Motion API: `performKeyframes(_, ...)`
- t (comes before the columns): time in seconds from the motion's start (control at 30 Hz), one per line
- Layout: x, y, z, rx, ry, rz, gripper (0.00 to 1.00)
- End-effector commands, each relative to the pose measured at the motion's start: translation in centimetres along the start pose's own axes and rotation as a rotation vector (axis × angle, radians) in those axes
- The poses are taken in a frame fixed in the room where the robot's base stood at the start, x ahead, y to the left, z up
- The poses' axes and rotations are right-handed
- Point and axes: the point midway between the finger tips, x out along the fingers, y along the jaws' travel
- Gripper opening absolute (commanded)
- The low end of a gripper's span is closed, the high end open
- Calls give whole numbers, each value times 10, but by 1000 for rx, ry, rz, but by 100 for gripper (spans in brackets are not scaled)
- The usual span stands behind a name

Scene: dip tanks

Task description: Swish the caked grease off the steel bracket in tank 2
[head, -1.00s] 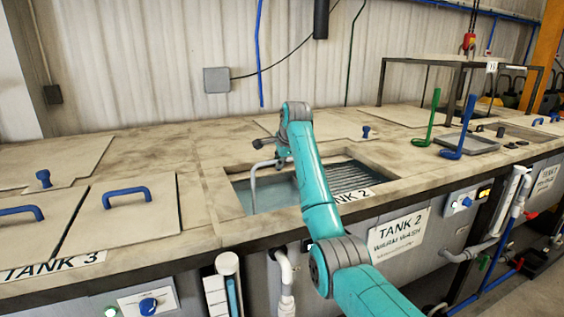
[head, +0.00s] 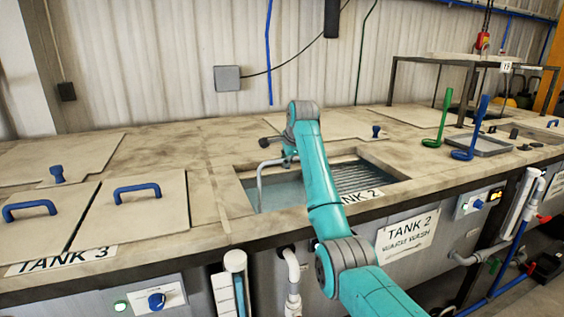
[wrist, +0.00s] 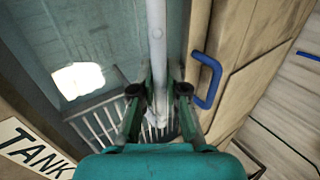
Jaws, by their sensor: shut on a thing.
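Tank 2 (head: 232,190) is open, with bluish water and a slatted rack (head: 358,176) inside. My arm reaches over it and hides most of my gripper in the head view. In the wrist view my gripper (wrist: 160,100) is closed in, with a long pale grey bar (wrist: 157,50) between its fingers. This bar looks like the steel bracket, but I cannot be sure. In the head view a bent grey bar (head: 261,185) runs from near my gripper and down toward the water. I cannot make out any grease.
Tank 3's closed lids (head: 135,215) with blue handles lie to the left. A green hooked tool (head: 437,125), a blue one (head: 470,135) and a grey tray (head: 487,146) are on the bench at right. A raised frame (head: 470,62) stands behind them.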

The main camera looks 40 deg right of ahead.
Motion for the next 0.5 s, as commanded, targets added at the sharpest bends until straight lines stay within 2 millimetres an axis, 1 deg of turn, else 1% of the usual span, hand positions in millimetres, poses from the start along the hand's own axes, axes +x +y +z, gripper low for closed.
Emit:
performKeyframes(0.27, -2, -2, 0, 0, 0, -4, 0)
performKeyframes(0.37, -9, -6, 0, 0, 0, -5, 0)
performKeyframes(0.5, -24, -16, 0, 0, 0, -5, 0)
